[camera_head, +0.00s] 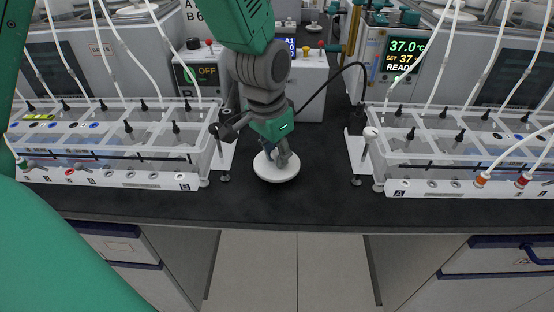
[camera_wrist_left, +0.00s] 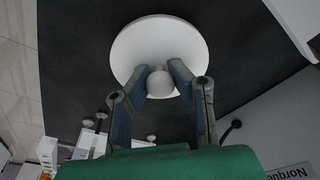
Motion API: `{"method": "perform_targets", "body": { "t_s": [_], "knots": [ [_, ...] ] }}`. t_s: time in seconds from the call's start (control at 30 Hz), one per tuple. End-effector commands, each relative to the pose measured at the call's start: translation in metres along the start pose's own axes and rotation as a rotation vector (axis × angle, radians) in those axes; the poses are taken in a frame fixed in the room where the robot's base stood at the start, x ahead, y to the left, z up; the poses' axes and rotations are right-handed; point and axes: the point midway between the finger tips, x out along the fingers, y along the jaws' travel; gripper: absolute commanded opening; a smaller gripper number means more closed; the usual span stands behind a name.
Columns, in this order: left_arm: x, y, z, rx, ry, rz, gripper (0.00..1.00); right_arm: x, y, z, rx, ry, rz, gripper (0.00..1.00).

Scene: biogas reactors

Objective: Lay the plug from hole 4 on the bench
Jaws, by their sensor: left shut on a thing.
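My left gripper (camera_head: 276,158) points down over the dark bench (camera_head: 300,207), between the two water baths, and is shut on the plug (camera_head: 276,172). The plug is a white round disc with a knob. In the left wrist view the fingertips close around the knob, and the disc (camera_wrist_left: 130,50) spreads wide beyond them. The disc looks flat and low at the bench top; I cannot tell whether it touches. I cannot make out which opening is hole 4. My right gripper is not in view.
Bath B (camera_head: 130,180) stands left and bath A (camera_head: 450,188) right, both with tubes and fittings. A control box (camera_head: 308,75) and a black cable (camera_head: 335,80) are behind the gripper. The bench's middle front is clear up to its edge.

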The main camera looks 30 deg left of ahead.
Motion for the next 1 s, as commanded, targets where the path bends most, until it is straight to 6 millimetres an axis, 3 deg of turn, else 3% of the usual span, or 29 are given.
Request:
{"method": "perform_targets", "body": {
  "t_s": [0.07,0.4,0.43,0.47,0.5,0.8,1.0],
  "knots": [
    [0.010,0.000,0.001,0.000,0.000,0.000,0.00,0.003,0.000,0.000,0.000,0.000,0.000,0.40],
    [0.012,0.000,0.002,0.000,0.001,0.000,0.00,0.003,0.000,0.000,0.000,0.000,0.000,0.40],
    [0.012,0.000,0.002,0.000,0.001,0.000,0.23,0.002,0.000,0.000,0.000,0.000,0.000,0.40],
    [0.012,0.000,0.001,0.000,0.001,-0.001,0.34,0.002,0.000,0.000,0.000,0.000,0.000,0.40],
    [0.012,0.000,0.001,0.000,0.001,0.000,0.37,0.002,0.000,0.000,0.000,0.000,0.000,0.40],
    [0.010,0.000,0.001,0.000,0.001,-0.001,0.37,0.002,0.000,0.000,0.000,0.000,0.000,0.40],
    [-0.020,0.000,0.000,0.000,0.007,-0.002,0.37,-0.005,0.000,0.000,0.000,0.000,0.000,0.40]
  ]
}}
